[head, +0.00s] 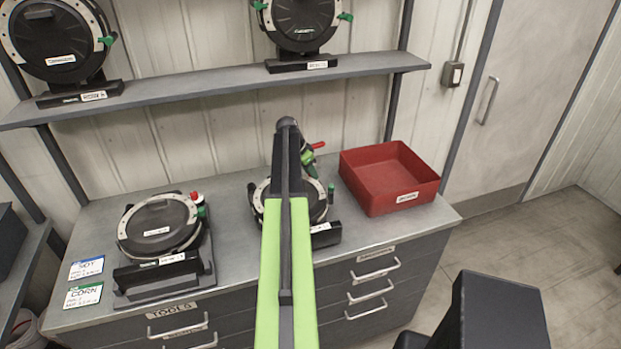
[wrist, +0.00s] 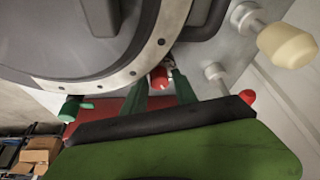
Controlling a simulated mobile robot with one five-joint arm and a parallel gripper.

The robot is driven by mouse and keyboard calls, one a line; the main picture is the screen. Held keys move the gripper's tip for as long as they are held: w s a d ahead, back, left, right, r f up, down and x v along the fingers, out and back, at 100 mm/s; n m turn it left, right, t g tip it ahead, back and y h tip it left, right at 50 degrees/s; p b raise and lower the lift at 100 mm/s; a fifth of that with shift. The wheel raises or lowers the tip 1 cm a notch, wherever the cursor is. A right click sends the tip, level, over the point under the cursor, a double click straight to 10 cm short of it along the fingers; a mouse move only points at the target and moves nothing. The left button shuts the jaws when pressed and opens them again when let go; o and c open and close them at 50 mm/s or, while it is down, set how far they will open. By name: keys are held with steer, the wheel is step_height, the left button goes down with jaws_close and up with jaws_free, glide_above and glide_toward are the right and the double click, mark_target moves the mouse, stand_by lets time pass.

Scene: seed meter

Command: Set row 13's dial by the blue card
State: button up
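The blue-topped card (head: 86,267), which seems to read SOY, lies at the bench's left end beside a green CORN card (head: 83,295). One round black seed meter (head: 158,229) sits on a stand at the left of the bench. A second meter (head: 318,210) stands mid-bench, partly hidden by my arm. Label numbers are too small to read, so I cannot tell which is row 13. My gripper (head: 309,155) is above the second meter's back right. In the wrist view its fingers (wrist: 160,80) are apart, with a small red knob (wrist: 159,77) between them near the meter's rim; contact is unclear.
A red bin (head: 388,178) stands on the bench right of the second meter. Two more meters (head: 62,40) (head: 302,22) sit on the shelf (head: 200,88) above. A pale knob (wrist: 288,46) and a red tip show right in the wrist view. Bench space between the two meters is narrow.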

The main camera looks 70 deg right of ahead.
steer(key=shift+r, duration=0.1)
steer(key=shift+c, duration=0.4)
jaws_close()
steer(key=shift+d, duration=0.1)
steer(key=shift+s+a+n+t, duration=0.2)
steer(key=shift+n+t, duration=0.1)
steer(key=shift+n, duration=0.6)
steer(key=shift+n+t+h, duration=0.4)
steer(key=shift+n+t, duration=0.3)
steer(key=shift+n, duration=1.3)
steer(key=shift+o, duration=0.4)
jaws_free()
